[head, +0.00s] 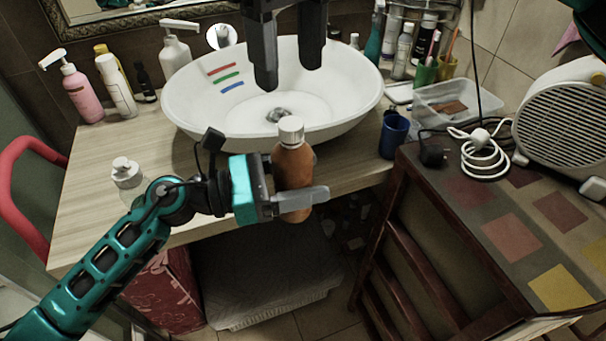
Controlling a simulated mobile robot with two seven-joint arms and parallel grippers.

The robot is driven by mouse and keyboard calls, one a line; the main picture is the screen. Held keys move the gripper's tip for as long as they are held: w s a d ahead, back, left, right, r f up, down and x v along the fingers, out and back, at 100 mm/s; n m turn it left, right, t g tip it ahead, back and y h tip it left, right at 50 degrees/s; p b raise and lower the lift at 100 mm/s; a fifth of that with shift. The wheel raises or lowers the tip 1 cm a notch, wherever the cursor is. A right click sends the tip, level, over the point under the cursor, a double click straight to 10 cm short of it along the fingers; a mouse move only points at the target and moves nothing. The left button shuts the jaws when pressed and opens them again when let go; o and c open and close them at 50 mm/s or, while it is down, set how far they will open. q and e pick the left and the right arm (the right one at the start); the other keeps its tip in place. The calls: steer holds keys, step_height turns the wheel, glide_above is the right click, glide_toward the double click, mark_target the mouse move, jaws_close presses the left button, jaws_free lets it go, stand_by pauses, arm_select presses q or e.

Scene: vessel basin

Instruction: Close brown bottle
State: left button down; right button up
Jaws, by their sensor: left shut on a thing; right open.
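The brown bottle (292,165) is upright in my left gripper (298,192), in front of the basin and over the front edge of the counter. One grey finger crosses the lower part of the bottle; the other finger is mostly hidden. A white cap (291,130) sits on top of the bottle; I cannot tell how tightly it is seated. My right gripper (289,62) points down from the top of the view, above the cap in the picture. Its two dark fingers are apart, with nothing between them, over the basin.
The white basin (185,110) fills the counter behind the bottle. Pump bottles (82,92) stand at left, and a small clear pump bottle (127,173) near the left arm. A blue cup (394,135) and a clear tray (430,97) are at right.

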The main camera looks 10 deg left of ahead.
mark_target(291, 123)
steer(key=shift+f, duration=4)
steer(key=shift+c, duration=0.2)
